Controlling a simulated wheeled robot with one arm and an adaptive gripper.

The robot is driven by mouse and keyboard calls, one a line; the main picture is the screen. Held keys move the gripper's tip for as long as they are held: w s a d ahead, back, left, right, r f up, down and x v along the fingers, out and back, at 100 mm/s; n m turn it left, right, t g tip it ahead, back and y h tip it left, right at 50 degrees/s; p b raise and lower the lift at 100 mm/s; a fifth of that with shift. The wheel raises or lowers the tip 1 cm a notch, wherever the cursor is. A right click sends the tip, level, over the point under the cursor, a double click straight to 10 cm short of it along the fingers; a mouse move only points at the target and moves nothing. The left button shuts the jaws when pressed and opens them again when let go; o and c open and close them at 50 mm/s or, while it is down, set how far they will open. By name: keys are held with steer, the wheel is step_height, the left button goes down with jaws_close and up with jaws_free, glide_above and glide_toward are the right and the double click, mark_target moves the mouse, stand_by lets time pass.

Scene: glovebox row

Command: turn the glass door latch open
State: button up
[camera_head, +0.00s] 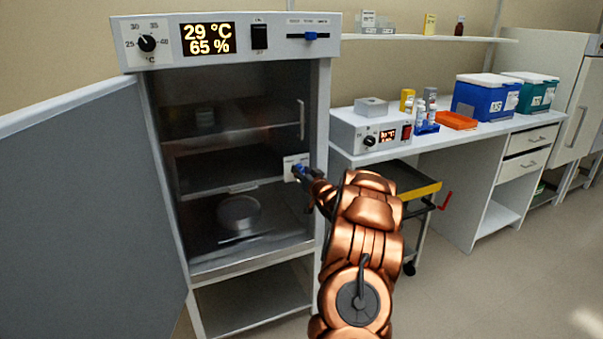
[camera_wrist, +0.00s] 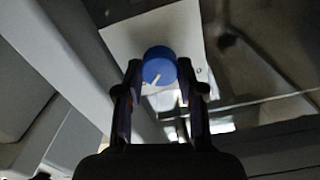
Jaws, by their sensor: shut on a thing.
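The glass door latch is a blue knob (camera_wrist: 159,66) with a white pointer line on a pale plate (camera_wrist: 133,37). In the head view the plate (camera_head: 290,166) sits at the right edge of the incubator's glass inner door (camera_head: 230,163), and the knob (camera_head: 299,170) shows at the gripper's tip. My gripper (camera_wrist: 159,80) is shut on the knob, one finger on each side; it also shows in the head view (camera_head: 305,174). The pointer slants down and to the left in the wrist view. The glass door appears closed across the cabinet opening.
The grey outer door (camera_head: 85,215) stands wide open at left. A vertical handle (camera_head: 301,120) is on the glass door above the latch. A pan (camera_head: 238,213) sits inside. A cart (camera_head: 405,185) and a bench (camera_head: 450,143) stand at right; floor is clear at lower right.

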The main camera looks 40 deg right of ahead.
steer(key=shift+f+n+b, duration=0.1)
steer(key=shift+n+b, duration=0.2)
steer(key=n+b, duration=0.3)
steer(key=shift+f+n, duration=0.1)
steer(key=shift+n, duration=0.3)
steer(key=shift+w+a+n+b, duration=0.1)
steer(key=shift+n+b, duration=2.75)
steer(key=shift+n, duration=0.45)
steer(key=shift+a+n+b, duration=0.1)
steer(key=shift+n+b, duration=2.75)
steer(key=shift+n, duration=0.75)
steer(key=o, duration=1.1)
steer(key=shift+o, duration=0.2)
